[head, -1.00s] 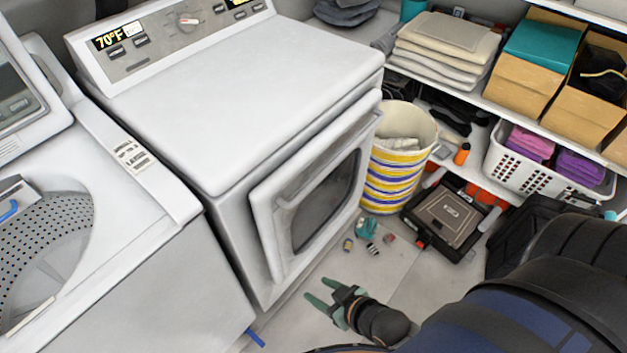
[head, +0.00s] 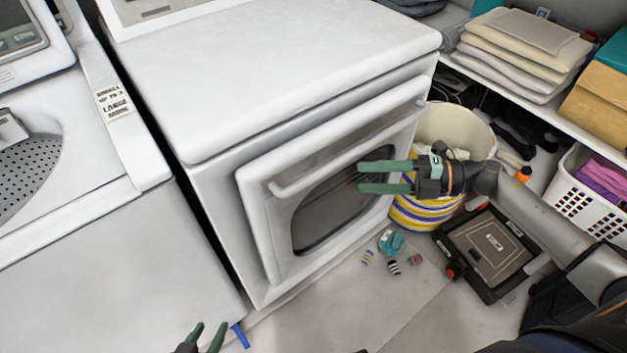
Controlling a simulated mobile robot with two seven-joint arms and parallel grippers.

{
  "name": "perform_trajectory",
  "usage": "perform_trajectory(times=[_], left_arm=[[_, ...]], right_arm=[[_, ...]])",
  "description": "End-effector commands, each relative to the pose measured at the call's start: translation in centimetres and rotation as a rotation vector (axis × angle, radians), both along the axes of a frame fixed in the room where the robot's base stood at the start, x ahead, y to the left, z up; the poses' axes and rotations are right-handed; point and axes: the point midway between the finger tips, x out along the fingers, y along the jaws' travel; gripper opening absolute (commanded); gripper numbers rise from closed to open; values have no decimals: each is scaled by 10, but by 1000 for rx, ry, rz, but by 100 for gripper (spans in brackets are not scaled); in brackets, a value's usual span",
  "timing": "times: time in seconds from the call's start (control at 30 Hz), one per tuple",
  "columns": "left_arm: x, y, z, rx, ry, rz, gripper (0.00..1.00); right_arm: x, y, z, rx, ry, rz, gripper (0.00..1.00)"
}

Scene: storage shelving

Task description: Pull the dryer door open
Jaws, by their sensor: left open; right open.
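The white dryer (head: 270,70) stands in the middle of the head view. Its door (head: 262,225) has a dark window and a long bar handle (head: 335,158) across the upper part. The door panel stands slightly proud of the dryer front; I cannot tell whether it is latched. My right gripper (head: 362,177) is open and empty, its green fingers pointing left in front of the window, just below the handle's right half. I see no clear contact. My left gripper (head: 208,333) is open at the bottom edge, low and left of the door, mostly cut off.
A washer (head: 100,245) stands to the left. A striped bin (head: 430,212) stands right of the dryer, behind my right gripper. A black case (head: 487,250) and small items (head: 392,243) lie on the floor. Shelves with folded cloths (head: 525,50) line the right. Floor before the door is mostly clear.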

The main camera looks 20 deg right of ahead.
Motion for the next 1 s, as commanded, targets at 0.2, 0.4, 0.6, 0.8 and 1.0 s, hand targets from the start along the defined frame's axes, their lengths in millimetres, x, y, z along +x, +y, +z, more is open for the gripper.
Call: perform_trajectory(times=[0.2,0.4,0.6,0.8,1.0], left_arm=[[1,0,4,0,-5,-1,50],[1,0,4,1,-5,0,50],[-1,1,1,2,2,0,50],[-1,1,0,3,4,0,50],[-1,1,0,3,3,0,50]], right_arm=[[17,39,-2,8,-6,1,53],[34,75,-8,9,-3,0,53],[44,98,-13,7,-1,-1,53],[47,105,-15,5,-1,-2,53],[47,105,-15,5,0,-2,53]])
